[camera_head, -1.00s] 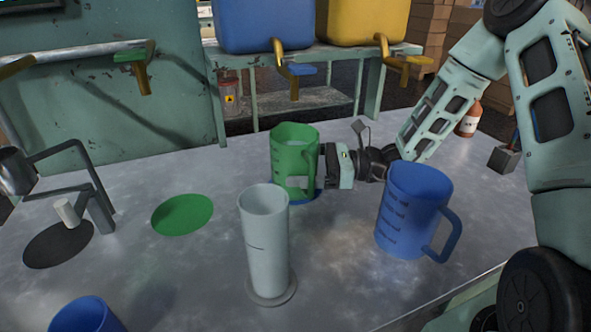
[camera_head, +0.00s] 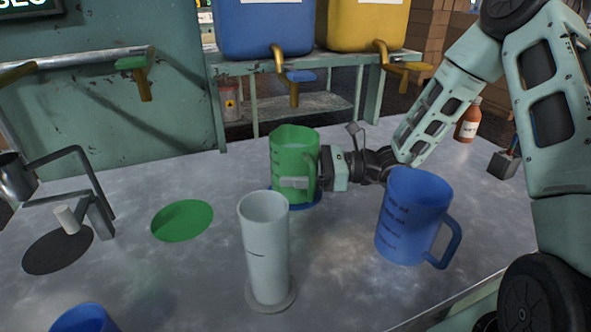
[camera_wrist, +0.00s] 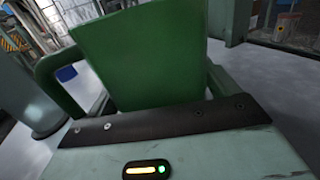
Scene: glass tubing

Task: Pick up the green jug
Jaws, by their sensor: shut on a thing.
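The green jug (camera_head: 290,153) stands upright at the middle of the table, over a blue disc (camera_head: 302,206) that shows under its base. My gripper (camera_head: 306,180) reaches in from the right and is shut on the jug. One finger shows in front of the jug's lower side; the other finger is hidden. In the wrist view the green jug (camera_wrist: 140,55) fills the middle, right beyond the gripper body, with its handle at the left. I cannot tell whether the base is touching the disc.
A blue jug (camera_head: 408,215) stands close to my forearm at the right. A tall pale cylinder (camera_head: 264,250) stands in front of the green jug. A flat green disc (camera_head: 182,220) lies bare to the left. Another blue vessel (camera_head: 86,318) is at the bottom left edge.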

